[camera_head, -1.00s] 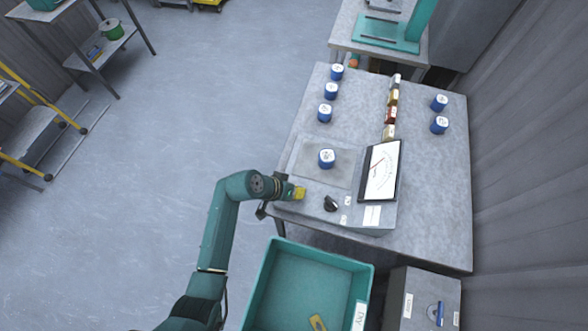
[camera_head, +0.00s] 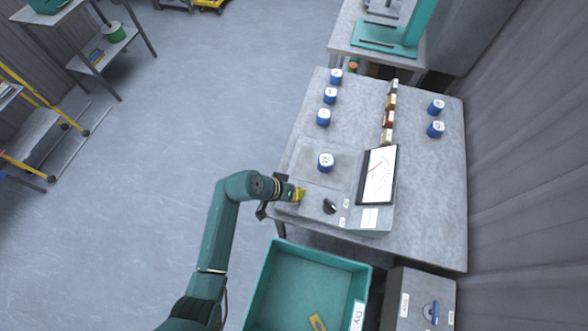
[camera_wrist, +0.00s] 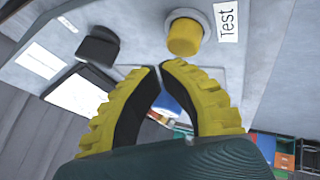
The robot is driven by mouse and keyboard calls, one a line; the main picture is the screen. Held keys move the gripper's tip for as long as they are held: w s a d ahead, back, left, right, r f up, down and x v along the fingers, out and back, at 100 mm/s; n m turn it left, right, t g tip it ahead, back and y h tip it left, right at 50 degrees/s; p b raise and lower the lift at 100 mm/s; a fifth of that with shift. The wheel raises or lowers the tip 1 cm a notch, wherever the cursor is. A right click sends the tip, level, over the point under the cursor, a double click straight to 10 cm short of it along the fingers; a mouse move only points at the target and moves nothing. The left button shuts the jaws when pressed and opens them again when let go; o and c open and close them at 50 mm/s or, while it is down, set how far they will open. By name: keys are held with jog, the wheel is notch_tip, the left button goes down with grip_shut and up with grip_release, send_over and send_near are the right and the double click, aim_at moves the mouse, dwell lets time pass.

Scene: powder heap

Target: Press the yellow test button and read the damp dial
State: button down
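The yellow test button (camera_wrist: 185,36) sits in a pale round collar beside a "Test" label (camera_wrist: 227,22) in the wrist view. My gripper (camera_wrist: 161,67) has its yellow, black-padded fingers brought together at the tips, just short of the button in the picture; I see no contact. In the head view my gripper (camera_head: 303,194) is at the tester's left front corner and the button cannot be made out. The damp dial (camera_head: 379,174) is a white, dark-framed face with a red needle toward its left; its marks are too small to read.
A blue jar (camera_head: 326,162) stands on the tester's plate (camera_head: 304,160), near a black knob (camera_head: 329,206). Other blue jars and a row of small blocks (camera_head: 389,118) stand behind on the table (camera_head: 436,200). A green bin (camera_head: 270,270) is below in front.

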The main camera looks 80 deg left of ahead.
notch_tip(320, 180, up, 5)
jog(key=p, duration=0.5)
jog(key=shift+r, duration=0.1)
dwell(0.8)
